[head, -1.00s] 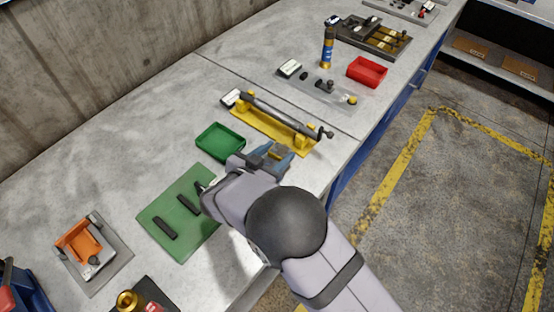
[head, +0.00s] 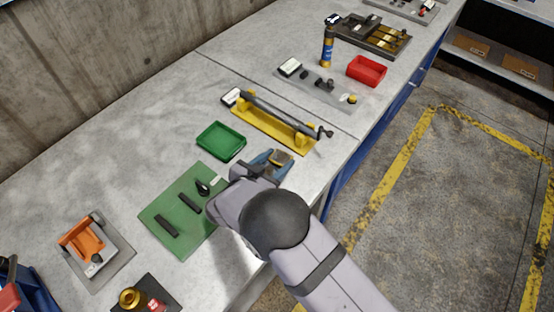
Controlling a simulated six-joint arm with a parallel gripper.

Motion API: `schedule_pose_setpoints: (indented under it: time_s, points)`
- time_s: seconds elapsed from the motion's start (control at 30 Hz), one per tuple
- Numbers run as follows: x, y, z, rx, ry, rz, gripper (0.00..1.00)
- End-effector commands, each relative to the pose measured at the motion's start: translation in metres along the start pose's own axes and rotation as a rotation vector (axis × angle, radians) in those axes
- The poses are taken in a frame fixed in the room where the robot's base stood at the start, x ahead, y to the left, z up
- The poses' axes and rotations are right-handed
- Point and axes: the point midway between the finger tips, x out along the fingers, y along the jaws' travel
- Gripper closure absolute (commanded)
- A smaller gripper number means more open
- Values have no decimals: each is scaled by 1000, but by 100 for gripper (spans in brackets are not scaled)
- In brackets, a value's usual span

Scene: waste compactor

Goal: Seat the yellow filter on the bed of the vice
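My gripper (head: 270,163), with blue fingers, is over the bench's front part, right of the green mat. A small block with a dull yellow-tan top (head: 281,156), which looks like the yellow filter, sits between the fingers, and they appear shut on it. Its lower part is hidden by the fingers. The vice appears to be the orange-jawed device (head: 84,245) on a grey plate at the lower left, with a dark handle at its front. No filter shows on its bed. My gripper is well to the right of it.
The green mat (head: 160,215) with dark bars and a black knob lies between gripper and vice. A green tray (head: 221,141) and a yellow stand with a grey rod (head: 270,122) are behind. A brass fitting (head: 131,298) stands near the vice. Bare bench lies left of the mat.

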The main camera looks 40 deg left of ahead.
Motion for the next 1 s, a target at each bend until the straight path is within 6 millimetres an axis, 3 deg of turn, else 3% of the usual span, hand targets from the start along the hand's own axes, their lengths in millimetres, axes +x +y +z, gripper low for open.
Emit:
schedule_pose_setpoints:
  time_s: [0.03, 0.07, 0.47, 1.0]
  points:
    - [0, 0, 0, 0, 0, 0, 42]
    - [0, 0, 0, 0, -1, 0, 35]
    - [0, 0, 1, 1, -1, 0, 35]
    - [-62, 2, -5, 1, 0, -2, 35]
